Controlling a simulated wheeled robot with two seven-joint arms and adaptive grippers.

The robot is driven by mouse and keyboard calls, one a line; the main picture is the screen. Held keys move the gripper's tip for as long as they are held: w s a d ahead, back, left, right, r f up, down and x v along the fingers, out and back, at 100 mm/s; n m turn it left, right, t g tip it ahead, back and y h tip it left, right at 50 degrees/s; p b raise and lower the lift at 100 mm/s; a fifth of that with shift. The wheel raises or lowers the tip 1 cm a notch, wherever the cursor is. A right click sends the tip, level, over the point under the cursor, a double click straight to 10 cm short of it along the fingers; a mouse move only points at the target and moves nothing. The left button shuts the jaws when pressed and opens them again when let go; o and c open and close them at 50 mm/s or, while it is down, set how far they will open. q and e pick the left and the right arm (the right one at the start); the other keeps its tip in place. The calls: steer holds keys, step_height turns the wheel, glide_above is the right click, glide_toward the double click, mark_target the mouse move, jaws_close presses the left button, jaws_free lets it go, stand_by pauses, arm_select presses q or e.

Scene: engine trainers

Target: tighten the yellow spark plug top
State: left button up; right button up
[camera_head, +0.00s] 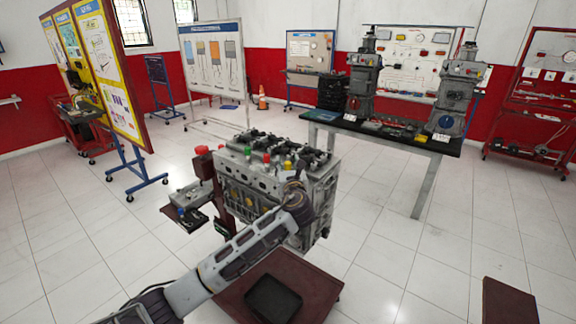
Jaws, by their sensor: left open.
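The yellow spark plug top (288,164) stands on the top of the grey engine block (262,191), at the right end of a row of coloured tops. My left arm comes in from the lower left and reaches to the engine's right end. My left gripper (297,173) is open, close beside the yellow top and small in view. I cannot tell whether it touches the top. The wrist hides part of the engine's front face. My right gripper is not in view.
The engine sits on a dark red stand (318,289) with a black tray (273,299) low in front. A red knob (202,150) stands at its left. A black-topped table (440,146) with engine parts is behind at the right. The tiled floor is open around the stand.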

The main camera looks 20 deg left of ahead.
arm_select(q)
jaws_close()
stand_by(0.3)
steer(key=shift+r, duration=0.1)
